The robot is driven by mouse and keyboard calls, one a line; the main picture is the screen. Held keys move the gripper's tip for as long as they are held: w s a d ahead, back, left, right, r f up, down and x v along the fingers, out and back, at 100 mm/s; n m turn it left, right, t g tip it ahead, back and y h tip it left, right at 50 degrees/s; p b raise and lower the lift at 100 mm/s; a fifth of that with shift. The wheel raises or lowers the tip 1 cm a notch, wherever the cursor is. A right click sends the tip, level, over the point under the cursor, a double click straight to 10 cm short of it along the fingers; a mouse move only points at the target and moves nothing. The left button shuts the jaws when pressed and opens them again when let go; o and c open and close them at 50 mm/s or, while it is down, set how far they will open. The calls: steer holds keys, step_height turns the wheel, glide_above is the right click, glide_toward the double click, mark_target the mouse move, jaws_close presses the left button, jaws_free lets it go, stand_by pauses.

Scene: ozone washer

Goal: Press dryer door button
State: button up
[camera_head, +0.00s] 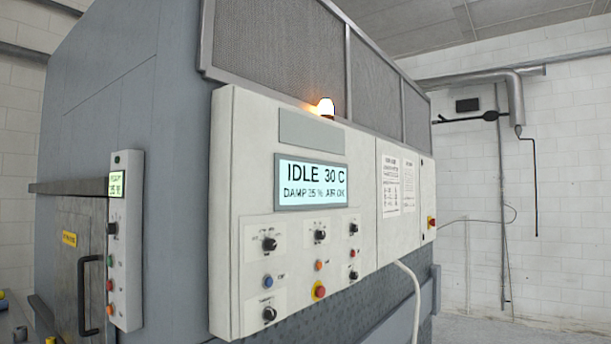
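A large grey machine, apparently the dryer (180,130), fills the left and middle of the view. Its door (68,290), with a black handle (88,295), is at the lower left and looks closed. Beside it is a narrow white panel (126,200) with a small lit display (116,184), a dark switch (112,229) and small coloured buttons (110,285). The main white control panel (240,150) carries a screen (310,184) reading "IDLE 30 C". Below are several black knobs, a blue button (267,281), an orange button (319,265) and a red button (319,291). My gripper is not in view.
An amber lamp (326,107) glows above the main panel. A white hose (415,295) hangs below it. A pipe (515,95) runs along the white block wall at right. Some floor (520,330) shows clear at the lower right.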

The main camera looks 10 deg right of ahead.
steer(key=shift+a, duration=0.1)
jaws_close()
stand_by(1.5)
